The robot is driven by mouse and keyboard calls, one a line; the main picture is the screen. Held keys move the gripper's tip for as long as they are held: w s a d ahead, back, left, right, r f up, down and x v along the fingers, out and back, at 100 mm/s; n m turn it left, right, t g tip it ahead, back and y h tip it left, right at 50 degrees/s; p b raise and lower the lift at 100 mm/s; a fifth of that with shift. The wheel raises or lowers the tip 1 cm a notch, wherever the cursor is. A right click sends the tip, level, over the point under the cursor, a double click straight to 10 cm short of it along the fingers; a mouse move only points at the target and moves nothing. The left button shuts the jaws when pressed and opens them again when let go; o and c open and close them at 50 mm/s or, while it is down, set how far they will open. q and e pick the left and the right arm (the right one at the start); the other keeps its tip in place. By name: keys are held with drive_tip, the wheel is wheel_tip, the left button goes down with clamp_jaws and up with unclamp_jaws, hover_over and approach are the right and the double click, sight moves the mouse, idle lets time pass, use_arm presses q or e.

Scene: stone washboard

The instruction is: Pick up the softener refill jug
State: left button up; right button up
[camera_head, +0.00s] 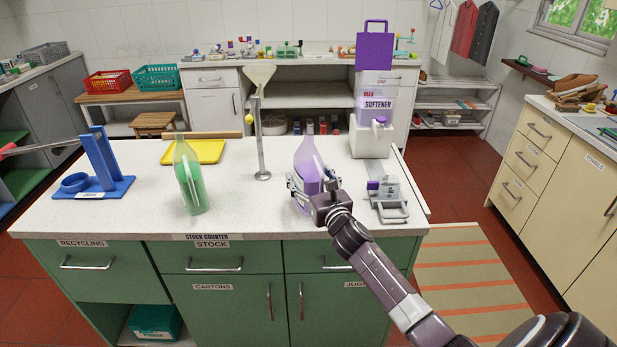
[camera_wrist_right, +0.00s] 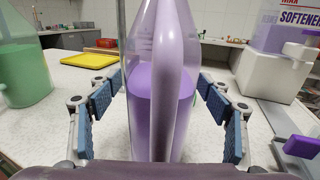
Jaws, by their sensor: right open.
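The softener refill jug (camera_head: 309,162) is a clear bottle partly filled with purple liquid. It stands upright on the white stock counter (camera_head: 110,218). My right gripper (camera_head: 305,188) is at its lower half, reaching in from the front. In the right wrist view the jug (camera_wrist_right: 162,75) rises between the blue finger pads of my right gripper (camera_wrist_right: 160,112). The pads are open on both sides of it, with gaps showing. The jug's base is hidden behind the gripper body. My left gripper is not in view.
A bottle with green liquid (camera_head: 188,182) and a metal stand with a funnel (camera_head: 261,140) are left of the jug. The softener dispenser (camera_head: 376,103) on a white block (camera_head: 370,140) stands behind right. A metal-handled device (camera_head: 388,198) is close on the right.

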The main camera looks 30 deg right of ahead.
drive_tip(key=shift+w, duration=0.2)
drive_tip(key=c, duration=0.8)
clamp_jaws()
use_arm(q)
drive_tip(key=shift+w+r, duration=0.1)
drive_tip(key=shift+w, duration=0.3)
use_arm(e)
drive_tip(key=shift+w+r, duration=0.1)
drive_tip(key=shift+r, duration=0.15)
